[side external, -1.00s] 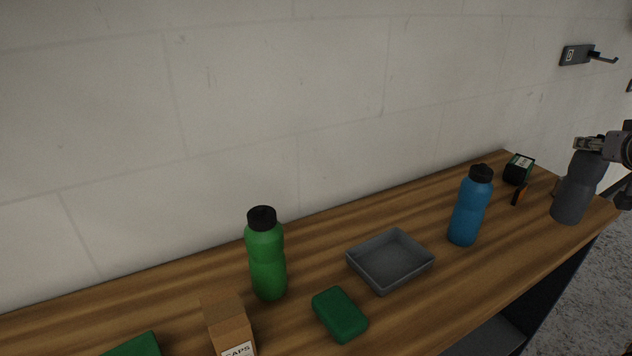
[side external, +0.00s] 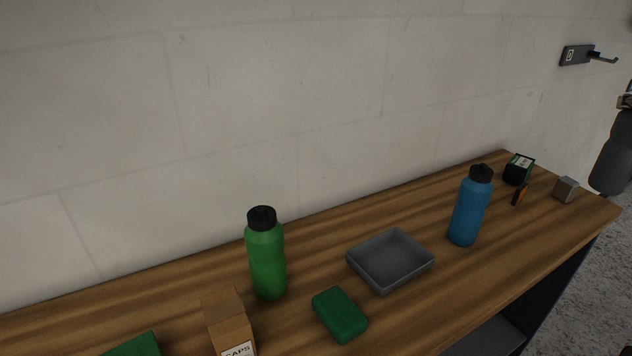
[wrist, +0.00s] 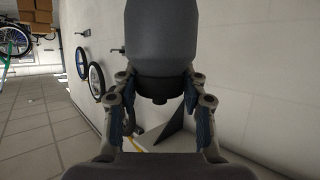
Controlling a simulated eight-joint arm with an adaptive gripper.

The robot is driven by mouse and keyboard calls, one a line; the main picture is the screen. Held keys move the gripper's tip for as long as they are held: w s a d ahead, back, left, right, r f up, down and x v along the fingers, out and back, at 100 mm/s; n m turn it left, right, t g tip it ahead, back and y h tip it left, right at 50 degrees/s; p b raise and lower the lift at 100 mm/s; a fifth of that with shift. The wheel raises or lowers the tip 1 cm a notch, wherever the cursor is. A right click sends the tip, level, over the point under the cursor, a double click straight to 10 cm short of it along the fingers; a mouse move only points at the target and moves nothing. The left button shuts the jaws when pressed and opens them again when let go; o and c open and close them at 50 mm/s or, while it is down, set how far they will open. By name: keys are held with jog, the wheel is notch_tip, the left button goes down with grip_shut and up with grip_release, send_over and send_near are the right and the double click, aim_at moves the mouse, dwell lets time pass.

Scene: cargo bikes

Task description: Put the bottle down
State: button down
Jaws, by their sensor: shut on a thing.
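A dark grey bottle (side external: 613,155) is at the right edge of the side view, partly cut off. It leans slightly and is by the right end of the wooden bench (side external: 420,305). I cannot tell how far its base is from the bench top. My gripper (wrist: 160,84) is shut on the dark grey bottle near its black cap; the bottle fills the top middle of the wrist view (wrist: 160,30). In the side view only a sliver of my gripper shows at the right edge.
On the bench are a blue bottle (side external: 468,212), a green bottle (side external: 267,262), a grey tray (side external: 391,285), a green block (side external: 340,315), a cardboard box (side external: 228,325), a small grey cube (side external: 565,190) and a dark box (side external: 518,170). A hook (side external: 590,55) is on the wall.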

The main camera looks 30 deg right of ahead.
notch_tip(320, 180, up, 5)
jog(key=shift+r, duration=0.1)
jog(key=w+a+f+n+t+y, duration=0.35)
jog(key=w+a+n+y, duration=0.35)
jog(key=w+a, duration=0.35)
jog(key=w+a+r+n+g+y, duration=0.1)
jog(key=w+a+r+n+y, duration=0.1)
jog(key=a+n+y, duration=0.45)
jog(key=w+a+r+n+g+y, duration=0.1)
jog(key=w+a+n+y, duration=0.2)
jog(key=a, duration=0.7)
notch_tip(320, 180, down, 10)
jog(key=w+a+f, duration=0.3)
jog(key=a+f, duration=0.8)
jog(key=f, duration=0.1)
jog(key=shift+y, duration=0.45)
jog(key=shift+w+a+f+m, duration=0.1)
jog(key=shift+f+m, duration=0.05)
jog(key=shift+m, duration=0.1)
